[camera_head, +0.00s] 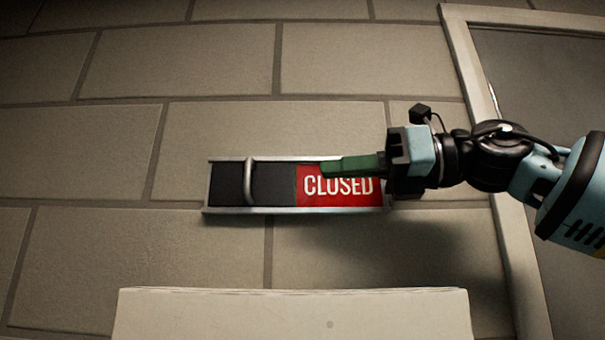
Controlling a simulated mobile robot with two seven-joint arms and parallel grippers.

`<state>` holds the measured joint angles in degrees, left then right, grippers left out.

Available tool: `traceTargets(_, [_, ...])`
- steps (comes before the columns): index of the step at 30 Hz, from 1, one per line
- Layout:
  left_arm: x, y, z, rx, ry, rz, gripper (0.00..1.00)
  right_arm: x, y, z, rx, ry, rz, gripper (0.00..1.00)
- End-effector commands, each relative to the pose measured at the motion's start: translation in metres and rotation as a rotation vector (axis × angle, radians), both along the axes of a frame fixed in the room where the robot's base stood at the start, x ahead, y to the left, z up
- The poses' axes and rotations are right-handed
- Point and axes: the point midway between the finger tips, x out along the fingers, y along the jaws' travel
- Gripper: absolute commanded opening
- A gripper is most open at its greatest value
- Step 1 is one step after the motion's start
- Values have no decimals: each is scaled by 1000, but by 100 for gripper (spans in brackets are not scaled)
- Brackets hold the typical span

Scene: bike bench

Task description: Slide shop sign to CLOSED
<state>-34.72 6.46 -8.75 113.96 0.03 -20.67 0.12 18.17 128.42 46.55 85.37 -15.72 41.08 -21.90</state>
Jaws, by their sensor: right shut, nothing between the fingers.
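The shop sign (276,212) is a long metal-framed slider on the brick wall, in the middle of the head view. Its right part shows a red panel with the word CLOSED (337,187). Its left part is a dark panel (275,185), and a curved metal handle (250,181) stands on it left of the middle. My right gripper (326,169) comes in from the right, in front of the sign's right end. Its green fingers are shut and empty, and their tips point left towards the handle, apart from it. They cover the top of the CLOSED lettering. My left gripper is not in view.
A pale box-like surface (290,315) stands below the sign at the bottom. A light door or window frame (470,62) with a grey panel (545,90) is at the right, behind my right arm. The brick wall (90,240) left of the sign is clear.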

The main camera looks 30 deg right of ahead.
Motion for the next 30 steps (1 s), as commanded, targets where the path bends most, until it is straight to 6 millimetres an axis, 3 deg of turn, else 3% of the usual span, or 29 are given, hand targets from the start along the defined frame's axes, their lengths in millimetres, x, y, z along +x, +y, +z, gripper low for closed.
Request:
traceTargets(3, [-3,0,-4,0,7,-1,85,-14,-16,0,2,-1,-1,0])
traceTargets(10, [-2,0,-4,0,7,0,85,-28,-30,1,1,-1,0,0])
traceTargets(30, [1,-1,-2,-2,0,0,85,-30,-31,1,0,0,0,0])
